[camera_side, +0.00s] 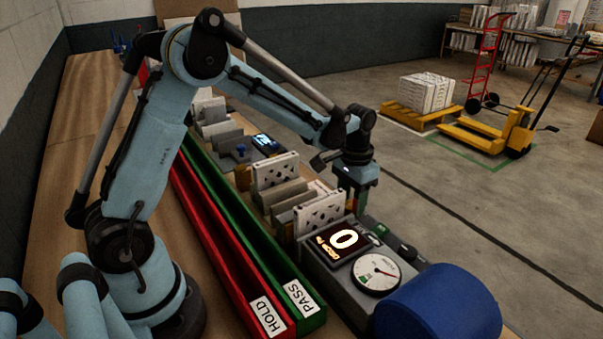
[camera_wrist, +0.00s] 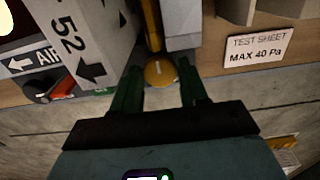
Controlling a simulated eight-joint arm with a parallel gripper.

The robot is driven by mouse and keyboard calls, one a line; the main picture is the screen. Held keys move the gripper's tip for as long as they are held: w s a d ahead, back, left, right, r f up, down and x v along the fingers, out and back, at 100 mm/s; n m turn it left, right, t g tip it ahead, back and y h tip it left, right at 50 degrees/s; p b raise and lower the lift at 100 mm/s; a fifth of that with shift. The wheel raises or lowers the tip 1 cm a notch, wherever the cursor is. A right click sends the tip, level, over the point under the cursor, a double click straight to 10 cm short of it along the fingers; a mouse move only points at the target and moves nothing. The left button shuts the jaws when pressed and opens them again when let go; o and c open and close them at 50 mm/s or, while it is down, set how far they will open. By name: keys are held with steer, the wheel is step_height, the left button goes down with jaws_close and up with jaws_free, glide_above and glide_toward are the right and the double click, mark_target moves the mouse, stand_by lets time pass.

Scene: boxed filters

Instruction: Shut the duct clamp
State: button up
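In the wrist view, a yellow lever (camera_wrist: 152,28) with a round orange-yellow knob (camera_wrist: 160,73) runs away between a white filter box and a pale block; it looks like the duct clamp's handle. My gripper (camera_wrist: 160,78) has its two dark green fingers apart, one on each side of the knob. The fingers are very close to the knob; a thin gap seems to show on the right. In the side view my gripper (camera_side: 351,203) points down behind the test rig, and its fingertips and the knob are partly hidden by the filter.
The rig's display (camera_side: 343,241) reads 0, beside a round gauge (camera_side: 376,274) and a blue cylinder (camera_side: 440,308). A green PASS bin (camera_side: 297,291) and red HOLD bin (camera_side: 262,312) run along the bench. A filter box marked 52 (camera_wrist: 75,35) stands close left of my fingers.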

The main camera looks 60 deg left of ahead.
mark_target(351, 204)
steer(key=c, duration=0.6)
steer(key=shift+m, duration=2.3)
steer(key=o, duration=1.1)
step_height(351, 204, up, 12)
steer(key=shift+r, duration=0.1)
